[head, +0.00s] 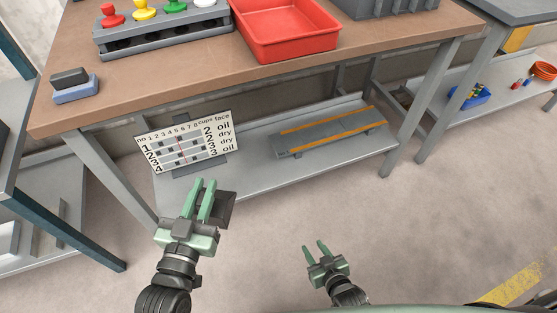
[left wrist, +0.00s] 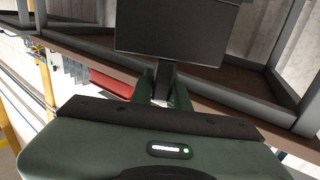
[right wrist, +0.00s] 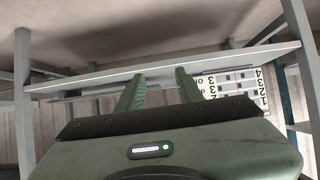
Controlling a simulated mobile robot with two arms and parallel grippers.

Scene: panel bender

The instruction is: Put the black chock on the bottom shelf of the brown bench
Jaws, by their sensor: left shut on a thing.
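The black chock (head: 226,209) is a dark block in my left gripper (head: 204,186), at the front left of the bench's bottom shelf in the head view. In the left wrist view the chock (left wrist: 168,32) is a wide dark block with a narrow stem between the fingers. The brown bench (head: 190,72) has a grey bottom shelf (head: 250,177). I cannot tell whether the chock touches the shelf. My right gripper (head: 316,246) is open and empty over the floor, right of the left one; its parted fingers show in the right wrist view (right wrist: 160,78).
A white number board (head: 187,142) stands on the shelf's left part. A grey plate with orange strips (head: 328,132) lies on its right part. The bench top holds a red tray (head: 285,45), a rack of coloured knobs (head: 165,35) and a blue-grey block (head: 76,92).

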